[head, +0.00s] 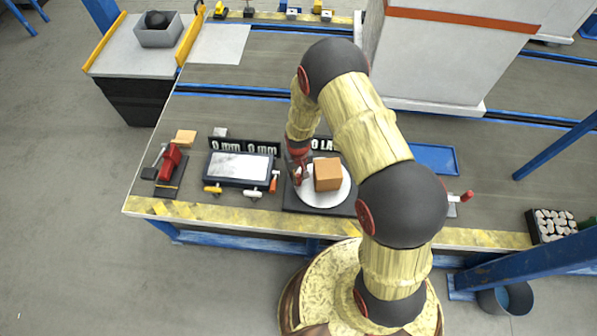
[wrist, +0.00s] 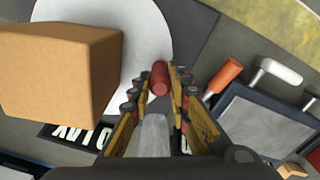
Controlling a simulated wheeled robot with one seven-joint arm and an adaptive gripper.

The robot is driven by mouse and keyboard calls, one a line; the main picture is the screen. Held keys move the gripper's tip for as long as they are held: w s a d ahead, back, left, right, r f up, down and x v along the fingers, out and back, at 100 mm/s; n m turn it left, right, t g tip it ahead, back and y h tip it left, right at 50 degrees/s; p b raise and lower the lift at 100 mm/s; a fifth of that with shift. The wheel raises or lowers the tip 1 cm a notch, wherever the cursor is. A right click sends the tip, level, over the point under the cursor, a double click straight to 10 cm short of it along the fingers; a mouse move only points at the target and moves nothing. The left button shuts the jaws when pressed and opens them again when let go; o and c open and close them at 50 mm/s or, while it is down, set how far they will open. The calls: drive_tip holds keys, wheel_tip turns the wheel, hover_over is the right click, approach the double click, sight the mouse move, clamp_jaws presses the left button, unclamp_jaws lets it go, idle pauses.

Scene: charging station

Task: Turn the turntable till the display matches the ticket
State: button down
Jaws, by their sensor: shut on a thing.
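The turntable is a white disc (head: 311,198) on a dark square base (head: 291,207), with a brown box (head: 328,174) on it. In the wrist view the disc (wrist: 150,25) and the box (wrist: 62,75) fill the left and upper left. My gripper (head: 299,178) is at the disc's left edge. In the wrist view its fingers (wrist: 160,85) are shut on a red peg (wrist: 160,76) beside the disc. I cannot pick out the ticket.
Left of the turntable is a tilted panel (head: 238,167) with white, yellow and orange handles at its front. A red clamp-like tool (head: 171,163) stands farther left. A blue tray (head: 434,158) lies right. A large white cabinet (head: 440,60) stands behind.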

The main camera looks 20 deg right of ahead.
sight(305, 196)
drive_tip(key=shift+s+r+n+p, duration=0.1)
drive_tip(key=shift+s+n+p, duration=0.65)
drive_tip(key=shift+s+n, duration=1.05)
drive_tip(key=shift+s+d+n+p, duration=0.25)
drive_tip(key=shift+s+n, duration=0.4)
drive_tip(key=shift+n, duration=0.3)
drive_tip(key=shift+s+d+n+p, duration=0.15)
drive_tip(key=shift+s+n+p, duration=0.1)
drive_tip(key=shift+s+n, duration=0.55)
drive_tip(key=shift+w+n, duration=0.1)
drive_tip(key=shift+n, duration=0.15)
drive_tip(key=c, duration=1.7)
unclamp_jaws()
drive_tip(key=shift+o, duration=0.2)
wheel_tip(305, 196, up, 12)
